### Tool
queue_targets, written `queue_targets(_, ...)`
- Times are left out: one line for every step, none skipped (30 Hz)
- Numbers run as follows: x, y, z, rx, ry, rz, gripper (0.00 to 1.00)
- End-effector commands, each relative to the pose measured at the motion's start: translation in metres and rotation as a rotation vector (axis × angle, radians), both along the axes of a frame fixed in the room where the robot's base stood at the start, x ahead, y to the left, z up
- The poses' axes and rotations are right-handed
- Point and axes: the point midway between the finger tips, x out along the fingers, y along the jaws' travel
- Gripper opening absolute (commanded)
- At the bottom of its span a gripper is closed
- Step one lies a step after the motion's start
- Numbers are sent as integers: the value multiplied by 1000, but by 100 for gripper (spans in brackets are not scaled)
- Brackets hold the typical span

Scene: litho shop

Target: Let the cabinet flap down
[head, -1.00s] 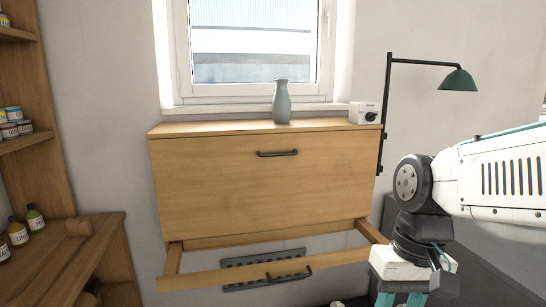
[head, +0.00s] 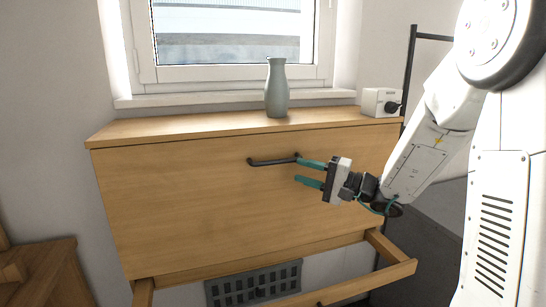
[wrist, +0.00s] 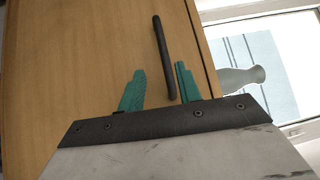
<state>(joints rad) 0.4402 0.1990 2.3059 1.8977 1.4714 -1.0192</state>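The cabinet flap (head: 200,205) is a large pale wood front panel, upright and closed under the cabinet top. Its dark bar handle (head: 272,160) sits near the flap's upper edge; it also shows in the wrist view (wrist: 163,55). My gripper (head: 308,173) is in front of the flap by the handle's right end, its two teal fingers apart. In the wrist view my gripper (wrist: 158,85) is open, with the handle's near end lying in line with the gap between the fingers. I cannot tell whether a finger touches the handle.
A grey-green vase (head: 277,90) and a small white box with a black knob (head: 381,101) stand on the cabinet top (head: 200,127). A window is behind.

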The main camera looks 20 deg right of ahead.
Motion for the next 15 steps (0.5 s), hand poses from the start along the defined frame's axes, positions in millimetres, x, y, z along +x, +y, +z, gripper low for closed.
queue_targets(2, -1, 4, -7, -33, -17, 34)
queue_targets(3, -1, 5, -14, -47, -23, 34)
queue_targets(3, 1, 5, -24, -63, -23, 34)
queue_targets(3, 2, 6, -30, -68, -21, 34)
queue_targets(4, 4, 6, -35, -74, -20, 34)
queue_targets(6, 7, 6, -40, -77, -19, 34)
queue_targets(8, 9, 6, -41, -78, -18, 34)
queue_targets(11, 12, 7, -42, -78, -17, 34)
queue_targets(15, 17, 8, -41, -78, -15, 34)
queue_targets(18, 20, 8, -40, -77, -16, 34)
queue_targets(21, 24, 9, -40, -76, -16, 34)
queue_targets(26, 29, 9, -40, -76, -15, 34)
queue_targets(30, 31, 10, -40, -76, -16, 34)
queue_targets(33, 35, 11, -40, -76, -16, 34)
queue_targets(37, 39, 11, -40, -74, -17, 34)
